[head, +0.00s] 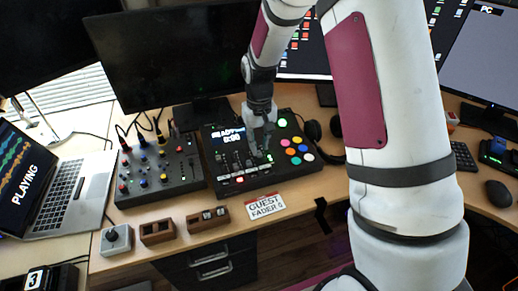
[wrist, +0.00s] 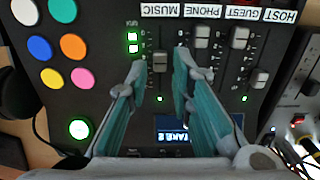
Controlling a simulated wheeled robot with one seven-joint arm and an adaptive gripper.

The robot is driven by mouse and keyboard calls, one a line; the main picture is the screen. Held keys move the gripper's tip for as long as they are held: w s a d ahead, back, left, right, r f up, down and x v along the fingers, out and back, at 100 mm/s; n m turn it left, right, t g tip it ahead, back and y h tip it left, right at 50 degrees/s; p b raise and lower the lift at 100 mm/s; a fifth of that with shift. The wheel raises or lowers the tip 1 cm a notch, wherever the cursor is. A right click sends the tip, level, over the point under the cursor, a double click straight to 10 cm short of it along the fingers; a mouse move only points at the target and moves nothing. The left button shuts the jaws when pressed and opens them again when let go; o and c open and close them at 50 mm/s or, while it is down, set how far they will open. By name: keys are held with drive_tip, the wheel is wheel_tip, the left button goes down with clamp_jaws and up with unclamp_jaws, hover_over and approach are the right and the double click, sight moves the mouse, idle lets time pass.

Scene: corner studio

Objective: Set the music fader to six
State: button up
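The black mixing console (head: 280,180) lies on the desk under my gripper (head: 262,148) in the head view. In the wrist view the music fader's knob (wrist: 160,62) sits between my gripper's fingertips (wrist: 160,76). The fingers are open, one on each side of the knob, with a visible gap to each. I cannot tell how high the tips are above the panel. The MUSIC label (wrist: 159,11) appears upside down there. Small scale marks run beside the slot, too small to read. In the head view my gripper hides the music fader.
The phone (wrist: 202,36), guest (wrist: 240,38) and host (wrist: 262,78) faders stand beside it. Coloured pads (head: 297,150) and a lit green button (wrist: 79,129) are on the other side. A second mixer (head: 160,185), a laptop (head: 75,190) and a "GUEST FADER" card (head: 265,206) are nearby.

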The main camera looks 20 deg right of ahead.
drive_tip(key=shift+f, duration=1.3)
drive_tip(key=shift+c, duration=0.6)
clamp_jaws()
drive_tip(key=shift+w, duration=0.15)
drive_tip(key=shift+w+b, duration=0.35)
drive_tip(key=shift+w, duration=0.3)
drive_tip(key=shift+o, duration=0.6)
unclamp_jaws()
drive_tip(key=shift+r, duration=0.1)
